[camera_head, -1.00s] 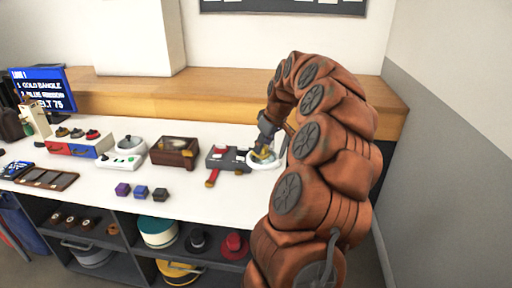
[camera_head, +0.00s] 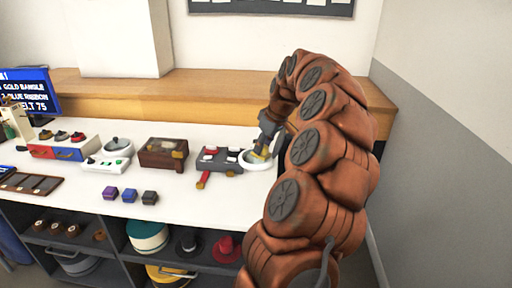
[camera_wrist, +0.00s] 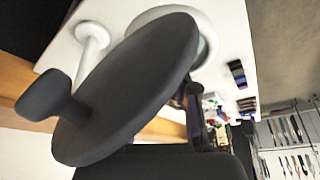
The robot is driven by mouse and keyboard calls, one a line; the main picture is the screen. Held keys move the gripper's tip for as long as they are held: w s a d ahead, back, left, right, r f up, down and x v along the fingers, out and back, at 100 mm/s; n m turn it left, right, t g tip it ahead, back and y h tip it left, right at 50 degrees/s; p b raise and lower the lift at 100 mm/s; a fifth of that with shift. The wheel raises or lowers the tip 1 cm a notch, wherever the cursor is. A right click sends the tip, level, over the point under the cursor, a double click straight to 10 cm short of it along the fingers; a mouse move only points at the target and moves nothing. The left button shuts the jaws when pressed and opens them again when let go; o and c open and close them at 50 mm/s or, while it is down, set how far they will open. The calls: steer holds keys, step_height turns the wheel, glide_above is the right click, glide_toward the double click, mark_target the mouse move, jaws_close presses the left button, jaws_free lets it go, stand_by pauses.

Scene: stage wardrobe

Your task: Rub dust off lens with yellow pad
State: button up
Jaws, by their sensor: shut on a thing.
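A white-rimmed round lens (camera_head: 242,163) sits at the right end of the white counter in the head view. My gripper (camera_head: 262,149) points down over it, shut on a yellow piece (camera_head: 261,145) that looks like the pad. The pad is at or just above the lens; I cannot tell whether they touch. My arm stands to the right. In the wrist view, a large dark disc with a knob (camera_wrist: 130,90) covers much of the picture and hides the pad. Part of the white lens rim (camera_wrist: 160,12) shows behind it.
A brown wooden case (camera_head: 160,155), a white round-topped device (camera_head: 108,160) and several small cubes (camera_head: 130,196) stand further left. A wooden ledge (camera_head: 200,110) runs behind. The front counter before the lens is clear.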

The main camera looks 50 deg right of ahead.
steer(key=shift+s+d+r, duration=0.15)
steer(key=shift+s+d, duration=0.15)
steer(key=shift+d, duration=0.15)
jaws_close()
steer(key=shift+w+a+r, duration=0.1)
steer(key=shift+w+a, duration=0.2)
steer(key=shift+a, duration=0.05)
steer(key=shift+w+a, duration=0.2)
steer(key=shift+w, duration=0.25)
steer(key=shift+w+a+f, duration=0.1)
steer(key=shift+w+a, duration=0.65)
steer(key=shift+w, duration=0.25)
steer(key=shift+w+a+f, duration=0.1)
steer(key=shift+w+a, duration=0.6)
steer(key=shift+w, duration=0.3)
steer(key=shift+r+p, duration=0.95)
steer(key=shift+r, duration=2.05)
steer(key=shift+r+p, duration=0.6)
steer(key=shift+r, duration=0.9)
